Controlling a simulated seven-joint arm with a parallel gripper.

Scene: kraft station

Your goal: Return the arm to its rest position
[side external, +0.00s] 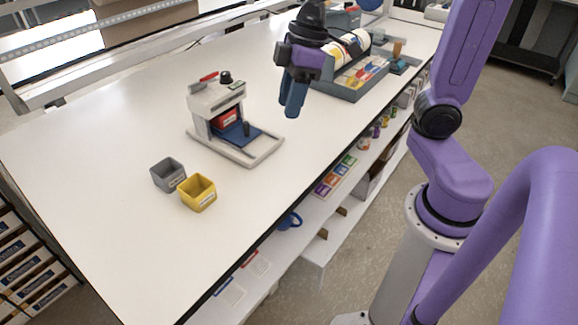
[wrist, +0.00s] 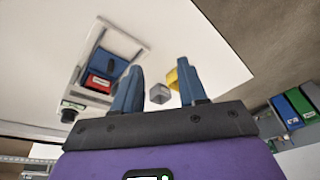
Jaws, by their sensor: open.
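My gripper (side external: 292,100) is in the air above the white table (side external: 120,135), right of the small press-like machine (side external: 218,105) in the side view. Its two blue fingers point down, and nothing shows between them there. In the wrist view my gripper (wrist: 158,90) has its fingers apart. The grey bin (wrist: 159,94) shows in the gap, well beyond the fingertips, and the yellow bin (wrist: 173,78) is partly hidden behind the right finger. The machine (wrist: 125,42) is at upper left in that view.
The grey bin (side external: 168,175) and yellow bin (side external: 198,192) stand on the table at front left. A tray with coloured items (side external: 345,92) lies behind my gripper. Shelves below the table hold colourful boxes (side external: 335,176) and a blue mug (side external: 289,221). The table's left part is clear.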

